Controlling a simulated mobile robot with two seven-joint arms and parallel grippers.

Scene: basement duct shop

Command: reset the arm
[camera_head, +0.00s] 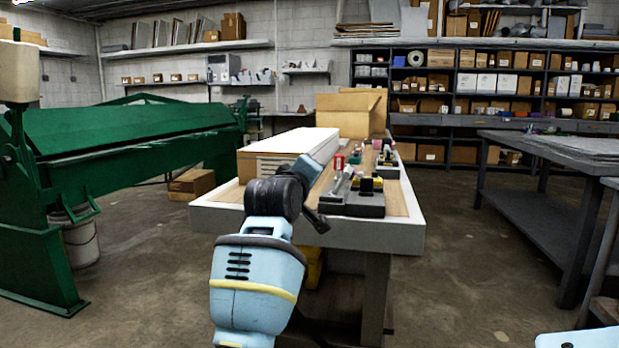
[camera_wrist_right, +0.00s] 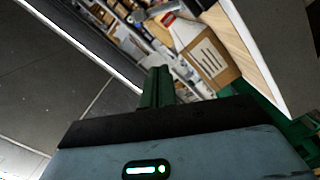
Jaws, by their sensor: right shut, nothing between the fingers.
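My left arm reaches up from the bottom of the head view. Its dark gripper (camera_head: 316,212) points down and to the right at the near edge of the worktable (camera_head: 393,240). I see no object held in it, but its finger gap is too small and dark to make out. My right gripper (camera_wrist_right: 157,88) shows in the right wrist view with its fingers shut and empty. The right gripper is outside the head view.
The table holds a pale panel stack (camera_head: 290,146), a cardboard box (camera_head: 343,113) and a dark tool tray (camera_head: 362,203). A green machine (camera_head: 120,145) stands left, a dark table (camera_head: 560,150) right. The floor (camera_head: 455,240) between the tables is clear.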

